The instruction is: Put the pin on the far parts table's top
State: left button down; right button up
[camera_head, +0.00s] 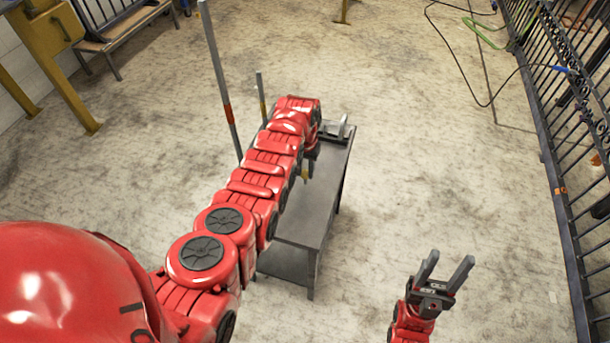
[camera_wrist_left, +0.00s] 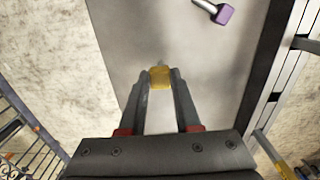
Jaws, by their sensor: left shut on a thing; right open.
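The far parts table (camera_head: 302,222) is a dark grey table with a lower shelf, and its top (camera_wrist_left: 125,42) fills much of the left wrist view. My left gripper (camera_wrist_left: 160,88) is over this top and shut on a yellow-ended pin (camera_wrist_left: 160,77). A short grey shank shows beyond the yellow end. The pin (camera_head: 306,176) also shows as a small yellow spot below my left arm in the head view. I cannot tell whether it touches the top. My right gripper (camera_head: 445,272) is open and empty, apart from the table at the lower right.
A grey metal piece (camera_head: 340,128) lies at the table's far end. A purple-ended grey piece (camera_wrist_left: 223,13) lies on the top in the left wrist view. Upright posts (camera_head: 222,85) stand left of the table. A black gate (camera_head: 562,130) runs along the right. Open floor lies between.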

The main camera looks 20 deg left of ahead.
pick_arm(q)
jog(key=shift+s+f, duration=0.1)
jog(key=shift+f, duration=0.35)
jog(key=shift+f+b, duration=0.7)
jog(key=shift+f, duration=0.1)
jog(key=shift+f, duration=0.15)
jog(key=c, duration=0.6)
grip_release()
